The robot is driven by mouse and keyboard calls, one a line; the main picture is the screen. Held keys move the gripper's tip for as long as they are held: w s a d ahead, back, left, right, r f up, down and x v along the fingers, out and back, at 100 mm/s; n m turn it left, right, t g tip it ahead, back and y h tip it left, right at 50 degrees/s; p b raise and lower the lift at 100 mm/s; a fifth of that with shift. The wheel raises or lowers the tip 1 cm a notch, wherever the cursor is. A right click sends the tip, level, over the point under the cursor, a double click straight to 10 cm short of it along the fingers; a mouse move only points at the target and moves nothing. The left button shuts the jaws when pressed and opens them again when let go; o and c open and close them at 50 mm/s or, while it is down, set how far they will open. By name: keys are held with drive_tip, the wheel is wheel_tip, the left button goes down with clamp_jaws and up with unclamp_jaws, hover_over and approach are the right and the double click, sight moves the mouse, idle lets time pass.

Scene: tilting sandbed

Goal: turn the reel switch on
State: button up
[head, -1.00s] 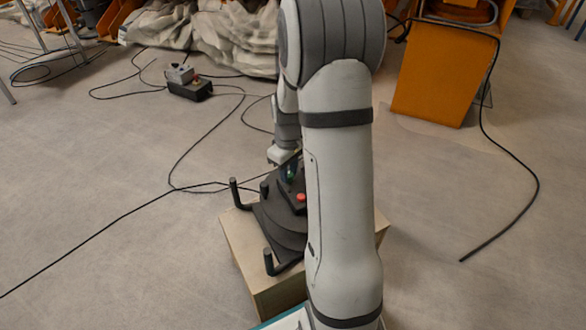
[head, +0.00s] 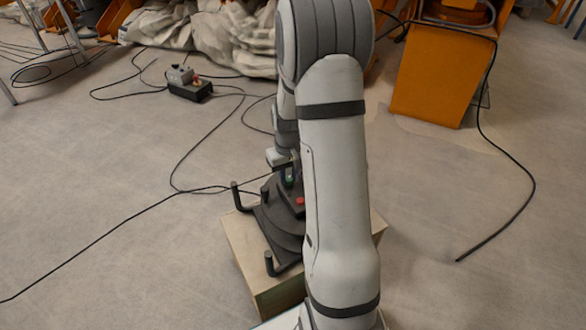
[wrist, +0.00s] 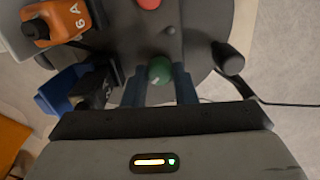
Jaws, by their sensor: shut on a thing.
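The reel (head: 278,222) is a dark stepped unit with upright posts, standing on a wooden box. Its switch looks to be a round green knob (wrist: 160,70) with a pale mark, seen in the wrist view. My gripper (wrist: 160,78) has its two blue fingers on either side of the knob and is shut on it.
An orange part (wrist: 66,20) marked 6 A lies left of the knob in the wrist view. The wooden box (head: 272,278) stands on open floor crossed by black cables. A small control box (head: 190,88) lies behind, and an orange cabinet (head: 440,80) stands back right.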

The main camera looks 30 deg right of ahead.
sight(288, 178)
drive_tip(key=m+p, duration=0.1)
drive_tip(key=m, duration=0.2)
drive_tip(key=shift+r+m+p, duration=0.1)
drive_tip(key=shift+m+p, duration=0.2)
drive_tip(key=shift+p, duration=0.05)
drive_tip(key=shift+m+p, duration=0.65)
drive_tip(key=shift+m, duration=0.95)
drive_tip(key=o, duration=1)
wheel_tip(288, 178, up, 8)
drive_tip(key=p, duration=0.2)
drive_tip(key=shift+f+p, duration=0.2)
drive_tip(key=shift+p, duration=0.2)
